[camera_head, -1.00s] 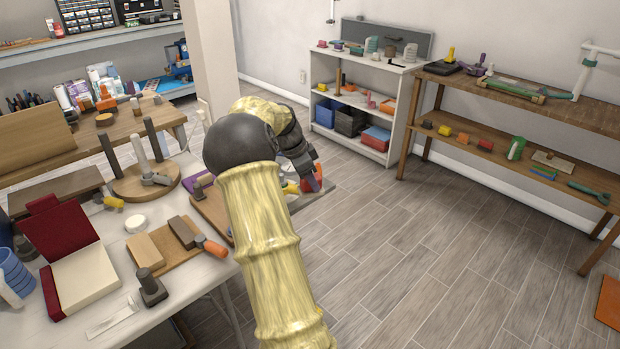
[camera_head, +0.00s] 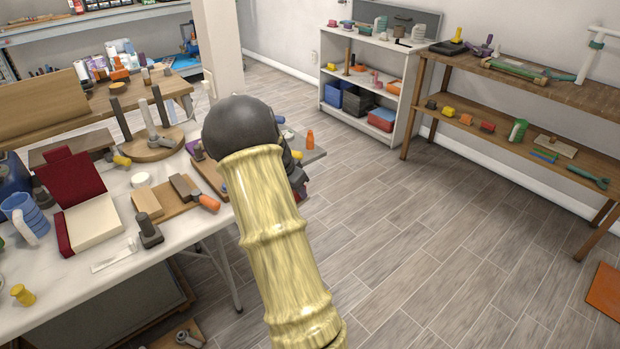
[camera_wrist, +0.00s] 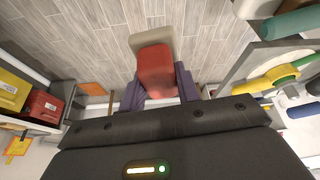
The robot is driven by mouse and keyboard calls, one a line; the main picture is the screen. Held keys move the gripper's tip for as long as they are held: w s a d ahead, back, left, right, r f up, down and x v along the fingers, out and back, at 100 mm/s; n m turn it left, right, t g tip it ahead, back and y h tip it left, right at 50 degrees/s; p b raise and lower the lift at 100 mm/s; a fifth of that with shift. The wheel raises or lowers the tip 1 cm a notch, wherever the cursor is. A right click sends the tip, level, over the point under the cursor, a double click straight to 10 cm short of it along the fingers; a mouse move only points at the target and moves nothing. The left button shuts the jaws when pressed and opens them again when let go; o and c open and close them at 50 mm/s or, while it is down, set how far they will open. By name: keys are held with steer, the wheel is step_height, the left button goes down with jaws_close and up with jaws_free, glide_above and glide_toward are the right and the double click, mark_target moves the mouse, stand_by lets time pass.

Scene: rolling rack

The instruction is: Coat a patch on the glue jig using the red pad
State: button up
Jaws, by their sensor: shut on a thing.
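In the wrist view, my gripper (camera_wrist: 159,86) is shut on the red pad (camera_wrist: 155,66), a rounded red block between two purple fingers. A beige part (camera_wrist: 150,39) shows at the pad's far end. The pad is in the air with plank floor behind it. In the head view, my arm hides most of the gripper, and only a bit of red shows beside the dark wrist, right of the table. I cannot pick out the glue jig with certainty in either view.
A white shelf unit (camera_head: 401,100) and wooden rack (camera_head: 470,137) stand at the back. The floor at right is mostly clear.

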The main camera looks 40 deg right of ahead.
steer(key=a+f+n+t+y+b, duration=0.1)
steer(key=a+f+n, duration=0.4)
steer(key=a, duration=0.5)
steer(key=s+a+f+n+t+y, duration=0.1)
steer(key=a+f+n, duration=0.4)
steer(key=a, duration=0.6)
steer(key=s+a+f+n+t+y+b, duration=0.1)
steer(key=a+f+n, duration=0.4)
steer(key=a, duration=0.5)
steer(key=shift+s+a+n+t+y+b, duration=0.15)
steer(key=shift+a+n+t+y+b, duration=0.15)
steer(key=shift+n+t+y, duration=0.4)
